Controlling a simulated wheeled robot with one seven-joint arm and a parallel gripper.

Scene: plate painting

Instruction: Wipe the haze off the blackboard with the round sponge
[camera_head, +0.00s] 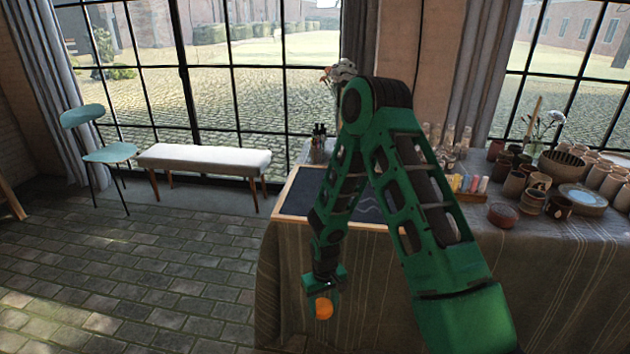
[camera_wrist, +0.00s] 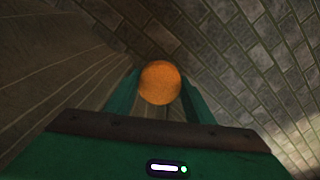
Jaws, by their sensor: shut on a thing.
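The round orange sponge (camera_wrist: 160,83) is held between the two green fingers of my gripper (camera_wrist: 160,100) in the wrist view. In the head view the sponge (camera_head: 324,308) shows at the lower end of my gripper (camera_head: 324,290), in front of the table's cloth-covered side and below the tabletop. The blackboard (camera_head: 300,194) lies flat on the table, dark with a light wooden frame. My arm hides much of it. A pale wavy mark (camera_head: 367,205) shows on its right part. The sponge is apart from the blackboard.
The cloth-covered table (camera_head: 560,290) holds cups, bowls and a blue plate (camera_head: 583,199) at right. A tray of coloured chalk-like sticks (camera_head: 470,188) stands right of my arm. A white bench (camera_head: 203,158) and a green chair (camera_head: 108,152) stand at left. The brick floor (camera_head: 130,270) is clear.

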